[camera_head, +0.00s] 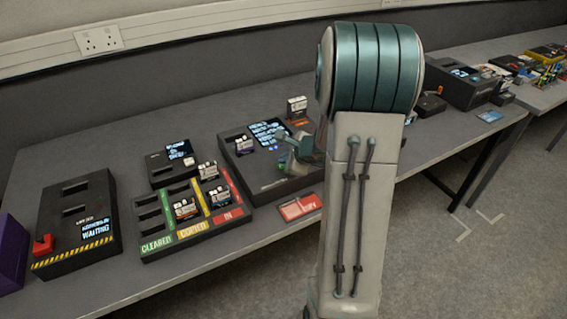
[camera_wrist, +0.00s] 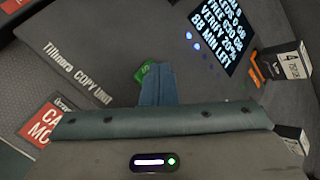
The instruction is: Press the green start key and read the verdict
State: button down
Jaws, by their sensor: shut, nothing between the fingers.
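The dark copy unit, labelled "Tillmora COPY UNIT" (camera_wrist: 80,60), lies under my gripper in the wrist view; it also shows in the head view (camera_head: 275,186). Its green key (camera_wrist: 147,72) is partly hidden by my gripper (camera_wrist: 157,78), whose fingers are shut together at the key. I cannot tell whether they press it. The lit screen (camera_wrist: 222,28) is cut off at the top; readable parts look like "FREE", "VERIFY 20%" and "88 MIN LEFT". In the head view the screen (camera_head: 268,132) is too small to read, and my gripper (camera_head: 286,162) is over the unit.
A card drive stands at the unit's right (camera_wrist: 291,65). A red card (camera_head: 299,207) lies at the front. More devices stand right.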

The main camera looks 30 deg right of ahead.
jog(key=shift+r+p, duration=0.6)
jog(key=shift+r, duration=0.3)
jog(key=shift+r, duration=0.1)
notch_tip(320, 180, up, 5)
jog(key=p, duration=0.4)
dwell(0.4)
